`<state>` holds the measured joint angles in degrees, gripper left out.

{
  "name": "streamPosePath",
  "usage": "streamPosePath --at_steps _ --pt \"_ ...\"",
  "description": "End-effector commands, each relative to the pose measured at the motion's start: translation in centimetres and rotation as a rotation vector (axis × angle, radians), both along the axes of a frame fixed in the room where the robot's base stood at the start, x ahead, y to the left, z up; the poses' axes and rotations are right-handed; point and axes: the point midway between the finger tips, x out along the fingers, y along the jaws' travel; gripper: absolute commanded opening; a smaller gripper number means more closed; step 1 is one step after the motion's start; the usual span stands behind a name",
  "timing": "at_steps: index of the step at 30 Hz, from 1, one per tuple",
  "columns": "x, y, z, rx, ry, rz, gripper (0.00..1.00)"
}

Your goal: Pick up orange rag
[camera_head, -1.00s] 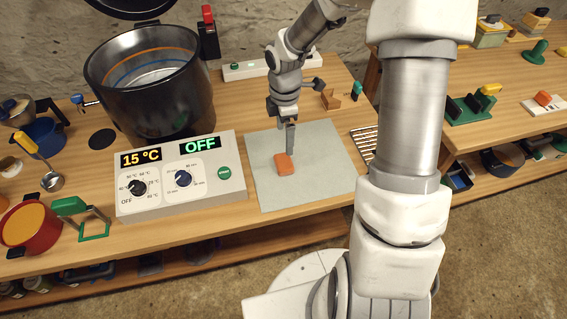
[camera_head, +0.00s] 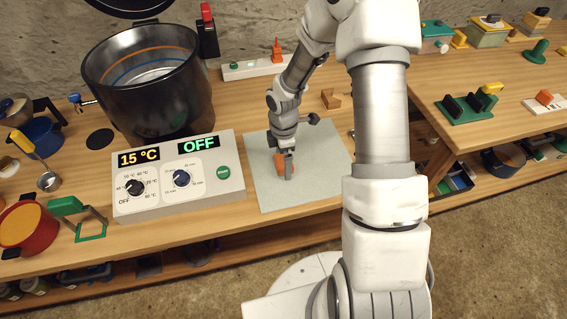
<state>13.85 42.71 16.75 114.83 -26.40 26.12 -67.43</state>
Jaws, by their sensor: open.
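The orange rag (camera_head: 280,163) is a small folded block on the grey mat (camera_head: 262,190), right of the control box. My gripper (camera_head: 286,172) points down at the rag from above. Its fingers stand at the rag and hide part of it. My gripper is open, and the rag appears to sit at or between the fingers. I cannot tell whether the fingers touch it.
A control box (camera_head: 150,205) reading 15 °C and OFF stands left of the mat. Behind it is a large dark pot (camera_head: 150,100). A power strip (camera_head: 250,68) lies at the back. The front of the mat is clear.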

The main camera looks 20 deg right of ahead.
Motion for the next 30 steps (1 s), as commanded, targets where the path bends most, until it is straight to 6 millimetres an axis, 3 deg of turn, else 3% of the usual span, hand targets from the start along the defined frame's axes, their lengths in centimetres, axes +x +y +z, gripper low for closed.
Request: streamPosePath --at_steps 3,15,23,30 --pt "0.0 0.0 0.0 0.0 -0.001 0.0 0.96" --pt "0.0 0.0 0.1 0.0 -0.001 0.0 0.25" --pt "0.1 0.0 0.4 0.0 -0.002 -0.001 0.25" --pt "0.1 -0.1 3.2 0.0 -0.005 -0.001 0.25"
